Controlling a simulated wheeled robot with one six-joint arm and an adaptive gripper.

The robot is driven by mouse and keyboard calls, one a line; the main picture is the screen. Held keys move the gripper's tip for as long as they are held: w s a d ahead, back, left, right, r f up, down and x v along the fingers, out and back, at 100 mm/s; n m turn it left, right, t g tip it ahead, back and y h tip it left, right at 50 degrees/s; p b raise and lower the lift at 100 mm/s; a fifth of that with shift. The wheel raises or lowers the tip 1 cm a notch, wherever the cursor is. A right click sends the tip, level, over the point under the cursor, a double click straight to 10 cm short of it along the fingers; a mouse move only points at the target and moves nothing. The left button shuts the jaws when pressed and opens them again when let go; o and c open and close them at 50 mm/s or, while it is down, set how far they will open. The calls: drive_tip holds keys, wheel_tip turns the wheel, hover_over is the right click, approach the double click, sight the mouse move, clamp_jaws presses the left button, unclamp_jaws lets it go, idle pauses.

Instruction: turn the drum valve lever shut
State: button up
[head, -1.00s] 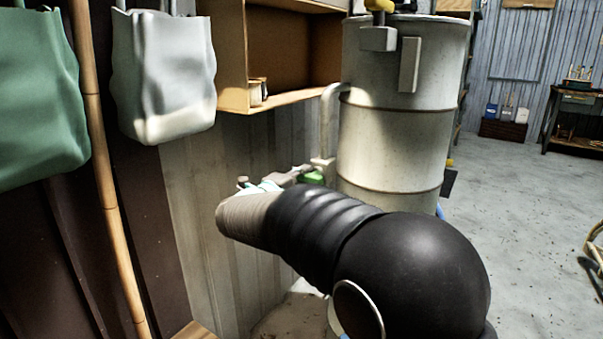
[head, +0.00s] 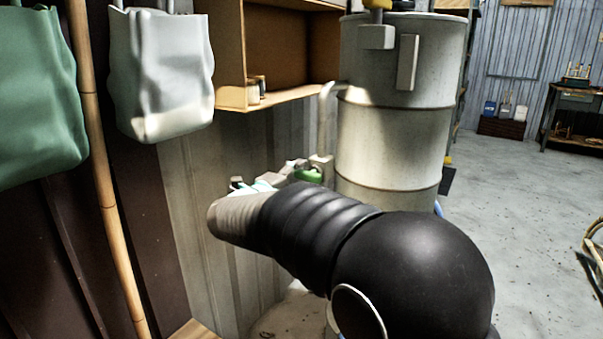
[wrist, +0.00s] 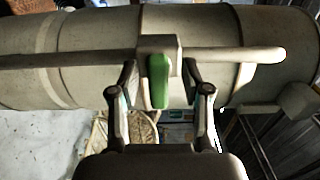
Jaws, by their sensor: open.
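The drum (head: 393,130) is a pale grey upright cylinder with ribs, right of centre in the head view; it lies sideways across the wrist view (wrist: 100,70). The valve lever (wrist: 158,80) is a green handle on a grey valve body (wrist: 160,47) joined to a pipe along the drum. In the wrist view my gripper (wrist: 160,72) is open, with one finger on each side of the lever and visible gaps to both. In the head view the green lever (head: 308,175) shows just beyond my gripper, which is partly hidden by my arm.
A wooden shelf box (head: 250,60) hangs on the wall left of the drum. A white bag (head: 162,75), a green bag (head: 40,95) and a bamboo pole (head: 100,180) are at the left. Open concrete floor (head: 510,230) lies to the right.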

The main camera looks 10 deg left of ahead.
drive_tip(key=v, duration=1)
drive_tip(key=shift+s, duration=0.2)
drive_tip(key=shift+r, duration=0.1)
